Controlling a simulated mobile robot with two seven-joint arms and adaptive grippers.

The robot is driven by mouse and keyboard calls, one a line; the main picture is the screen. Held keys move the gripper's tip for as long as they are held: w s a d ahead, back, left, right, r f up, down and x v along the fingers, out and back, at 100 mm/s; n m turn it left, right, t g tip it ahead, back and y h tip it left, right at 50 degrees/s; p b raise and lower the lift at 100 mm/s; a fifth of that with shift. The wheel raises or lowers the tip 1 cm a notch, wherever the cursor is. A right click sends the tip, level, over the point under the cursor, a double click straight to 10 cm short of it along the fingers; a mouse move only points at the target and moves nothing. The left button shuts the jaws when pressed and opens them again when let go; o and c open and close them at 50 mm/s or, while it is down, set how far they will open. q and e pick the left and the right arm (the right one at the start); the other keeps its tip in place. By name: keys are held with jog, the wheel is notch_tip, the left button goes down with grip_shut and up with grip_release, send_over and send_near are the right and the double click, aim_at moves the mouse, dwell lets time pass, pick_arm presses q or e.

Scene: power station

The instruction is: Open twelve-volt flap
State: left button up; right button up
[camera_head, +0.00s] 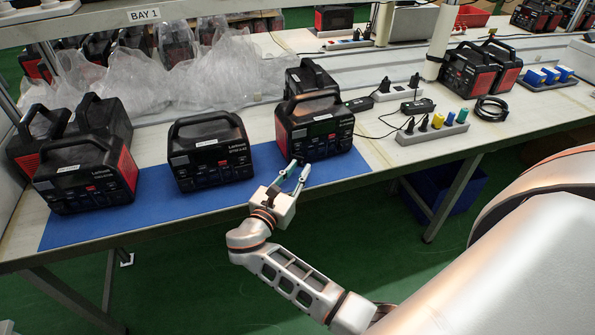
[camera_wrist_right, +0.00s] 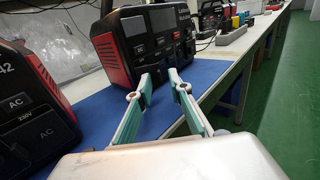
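A black and red power station (camera_head: 318,132) stands upright at the front of the blue mat (camera_head: 130,222), near its right end. It also shows in the right wrist view (camera_wrist_right: 150,46), ahead of the fingers. Its front panel has several dark covers and a small red part; I cannot tell which cover is the twelve-volt flap. My right gripper (camera_head: 295,172) is just in front of this panel's lower left. It also shows in the right wrist view (camera_wrist_right: 160,76), with its two fingers apart and nothing between them. I see no contact with the panel. My left gripper is out of view.
Another power station (camera_head: 210,158) stands left of the right gripper, with more (camera_head: 85,175) at the far left. Clear plastic wrap (camera_head: 170,75) lies behind. A power strip with plugs (camera_head: 432,130) and cables lie to the right. The mat's front strip is bare.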

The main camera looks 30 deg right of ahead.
notch_tip(320, 180, up, 10)
dwell(0.6)
